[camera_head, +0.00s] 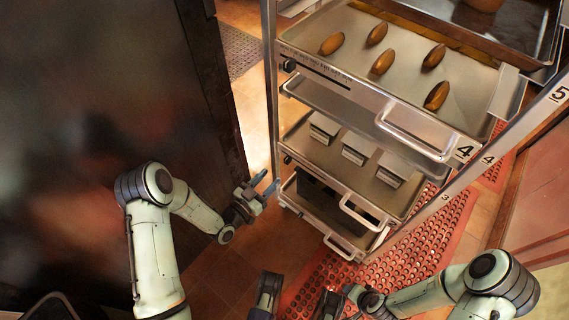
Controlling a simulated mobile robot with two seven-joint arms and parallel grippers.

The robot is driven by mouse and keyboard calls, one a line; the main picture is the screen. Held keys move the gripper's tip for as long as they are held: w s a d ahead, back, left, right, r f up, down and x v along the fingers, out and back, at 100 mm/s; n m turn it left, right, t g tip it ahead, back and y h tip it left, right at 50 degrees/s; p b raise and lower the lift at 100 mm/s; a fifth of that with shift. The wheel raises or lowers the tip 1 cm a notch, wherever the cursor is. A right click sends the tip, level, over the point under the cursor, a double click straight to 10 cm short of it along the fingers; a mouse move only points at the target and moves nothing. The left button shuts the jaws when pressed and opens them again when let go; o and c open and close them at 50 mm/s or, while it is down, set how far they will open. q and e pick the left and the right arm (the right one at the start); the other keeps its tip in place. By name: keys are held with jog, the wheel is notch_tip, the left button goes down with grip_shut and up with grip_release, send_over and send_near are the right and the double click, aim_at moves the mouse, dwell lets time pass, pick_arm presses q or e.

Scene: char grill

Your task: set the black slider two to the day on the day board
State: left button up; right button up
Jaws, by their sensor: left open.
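A tall metal rack holds drawers with dark knobs at their left front corners. The top drawer front (330,75) has small printed marks and a dark slot, with a black knob (289,66) at its left end. A second black knob (287,160) is on the drawer below. I cannot tell which is slider two, nor read the marks as days. My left gripper (265,185) is open and empty, left of the lower drawers and apart from them. My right gripper (328,303) is at the bottom edge, partly cut off; its jaw state is unclear.
The top tray (400,85) carries several brown loaves; the middle tray (335,150) holds small white-topped boxes. Drawer handles (415,140) stick out at the front. A dark panel (90,120) stands at the left. A red perforated mat (335,285) lies on the tiled floor.

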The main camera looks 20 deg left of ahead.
aim_at(286, 162)
pick_arm(q)
jog(key=b+x, duration=0.1)
jog(key=x, duration=0.7)
jog(key=shift+w+d+f, duration=0.1)
jog(key=shift+w+d, duration=0.05)
jog(key=shift+w, duration=0.1)
pick_arm(e)
jog(key=shift+w+d+f, duration=0.6)
jog(key=shift+w+f, duration=0.3)
pick_arm(q)
grip_shut()
